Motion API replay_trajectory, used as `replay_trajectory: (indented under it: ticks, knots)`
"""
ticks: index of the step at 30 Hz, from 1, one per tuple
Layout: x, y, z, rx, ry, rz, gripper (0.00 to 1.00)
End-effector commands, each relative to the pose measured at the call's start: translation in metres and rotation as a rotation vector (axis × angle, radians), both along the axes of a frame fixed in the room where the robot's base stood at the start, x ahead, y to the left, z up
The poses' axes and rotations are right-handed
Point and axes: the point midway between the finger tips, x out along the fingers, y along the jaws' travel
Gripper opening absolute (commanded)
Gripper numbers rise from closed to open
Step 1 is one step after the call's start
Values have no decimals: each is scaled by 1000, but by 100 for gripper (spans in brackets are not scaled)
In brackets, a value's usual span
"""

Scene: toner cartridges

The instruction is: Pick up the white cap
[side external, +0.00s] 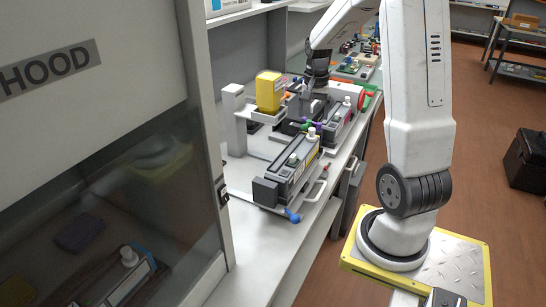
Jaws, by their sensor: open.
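A white cap (312,132) stands on top of the near toner cartridge (296,175), which has a yellow-edged label. A second white cap (347,101) stands on the cartridge (339,125) behind it, with a pink-edged label. Another white cap (128,257) shows on a blue-labelled cartridge behind the hood's glass. My gripper (307,106) points down among the cartridges, behind the near one and left of the second cap. It is small and dark here; its fingertips are hard to make out. It is open, and I see no cap held in it.
A yellow container (269,92) sits on a grey stand at left of my gripper. Green and purple parts (313,122) lie close by. The white bench (263,245) is clear in front. The hood stands at left.

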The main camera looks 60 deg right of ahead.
Motion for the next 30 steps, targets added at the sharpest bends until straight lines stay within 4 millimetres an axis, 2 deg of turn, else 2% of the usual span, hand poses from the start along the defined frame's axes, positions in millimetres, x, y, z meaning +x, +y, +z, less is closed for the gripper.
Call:
replay_trajectory:
  ticks: [3, 14, 24, 30]
  knots:
    - [0, 0, -9, 0, 0, 1, 87]
    - [0, 0, -19, 0, 0, 2, 87]
    - [0, 0, -55, 0, 0, 2, 87]
    - [0, 0, -64, -2, -1, 2, 87]
